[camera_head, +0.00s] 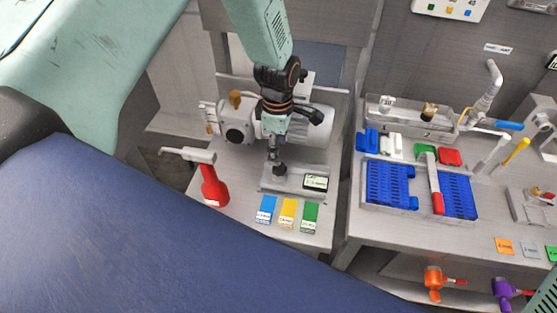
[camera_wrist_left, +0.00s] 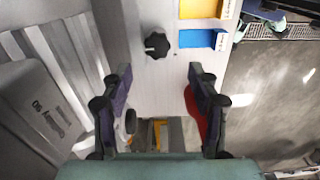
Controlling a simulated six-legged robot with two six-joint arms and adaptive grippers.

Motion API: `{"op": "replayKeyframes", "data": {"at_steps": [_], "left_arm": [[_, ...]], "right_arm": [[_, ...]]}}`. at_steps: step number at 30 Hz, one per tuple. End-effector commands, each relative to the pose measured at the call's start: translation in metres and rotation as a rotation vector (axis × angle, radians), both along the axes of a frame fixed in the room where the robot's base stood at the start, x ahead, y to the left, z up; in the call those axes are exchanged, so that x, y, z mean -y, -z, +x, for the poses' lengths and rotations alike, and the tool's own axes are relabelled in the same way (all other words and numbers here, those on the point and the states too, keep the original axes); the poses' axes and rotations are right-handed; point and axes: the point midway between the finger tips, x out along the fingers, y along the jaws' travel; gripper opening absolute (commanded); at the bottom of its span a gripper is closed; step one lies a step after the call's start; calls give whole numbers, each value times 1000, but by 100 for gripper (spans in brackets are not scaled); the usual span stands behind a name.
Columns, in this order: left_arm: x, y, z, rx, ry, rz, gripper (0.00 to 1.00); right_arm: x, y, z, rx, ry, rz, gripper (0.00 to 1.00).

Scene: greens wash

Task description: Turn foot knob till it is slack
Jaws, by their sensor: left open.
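The black lobed foot knob (camera_wrist_left: 157,45) shows in the left wrist view on a pale grey metal surface, beside a blue card. In the head view the dark knob (camera_head: 279,170) is on the grey base plate just below my left gripper (camera_head: 274,152). In the left wrist view my left gripper (camera_wrist_left: 160,78) is open, its two fingers well apart. The knob shows just past the fingertips, roughly centred between them, and nothing is held. I cannot tell the exact gap between fingers and knob. My right gripper is not in view.
A white cylindrical machine (camera_head: 305,128) stands behind the knob. Blue (camera_head: 266,209), yellow (camera_head: 287,212) and green (camera_head: 310,216) cards lie in front. At right is a bench with blue baskets (camera_head: 388,185) and a clear basin (camera_head: 408,122).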

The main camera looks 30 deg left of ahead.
Motion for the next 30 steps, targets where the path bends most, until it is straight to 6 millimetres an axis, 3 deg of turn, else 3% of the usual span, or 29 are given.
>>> {"op": "replayKeyframes", "data": {"at_steps": [5, 19, 30], "left_arm": [[0, 4, 4, -3, -36, 1, 60], [0, 68, 4, -1, -32, 1, 60], [0, 74, 4, 1, -32, 1, 60]], "right_arm": [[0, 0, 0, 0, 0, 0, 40], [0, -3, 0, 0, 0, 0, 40], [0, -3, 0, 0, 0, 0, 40]]}}
